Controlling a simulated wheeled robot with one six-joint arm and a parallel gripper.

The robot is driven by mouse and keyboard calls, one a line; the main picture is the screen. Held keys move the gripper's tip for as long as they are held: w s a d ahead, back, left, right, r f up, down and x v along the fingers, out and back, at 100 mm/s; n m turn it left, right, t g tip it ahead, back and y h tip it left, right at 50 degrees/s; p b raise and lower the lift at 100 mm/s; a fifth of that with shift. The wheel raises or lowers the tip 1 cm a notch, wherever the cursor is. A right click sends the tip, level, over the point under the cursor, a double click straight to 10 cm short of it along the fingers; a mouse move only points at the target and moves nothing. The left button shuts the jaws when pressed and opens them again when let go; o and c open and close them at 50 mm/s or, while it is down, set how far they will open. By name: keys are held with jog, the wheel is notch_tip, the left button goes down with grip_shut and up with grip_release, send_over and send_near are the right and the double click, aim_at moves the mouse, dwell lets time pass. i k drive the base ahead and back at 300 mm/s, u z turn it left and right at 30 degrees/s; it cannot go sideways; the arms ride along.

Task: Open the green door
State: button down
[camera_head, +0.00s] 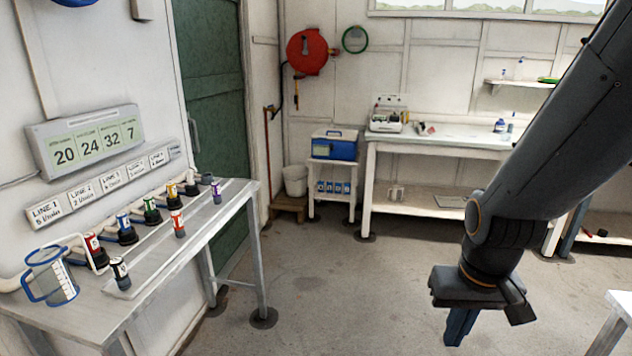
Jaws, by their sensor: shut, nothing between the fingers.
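The green door (218,95) stands in the left wall, behind the grey side table. It looks closed in its frame. The table hides the lower left part of the door. My gripper (461,328) hangs at the lower right, pointing down over the open floor. It is shut and empty, and well apart from the door.
A blue cooler (335,146), a white bucket (296,181) and a workbench (390,146) line the back. The middle floor (330,270) is clear.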

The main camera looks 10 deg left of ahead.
aim_at(207, 38)
jog(key=u, duration=0.3)
jog(key=i, duration=1.85)
jog(key=u, duration=0.7)
jog(key=i, duration=0.95)
jog(key=u, duration=0.35)
jog(key=i, duration=0.8)
jog(key=z, duration=0.1)
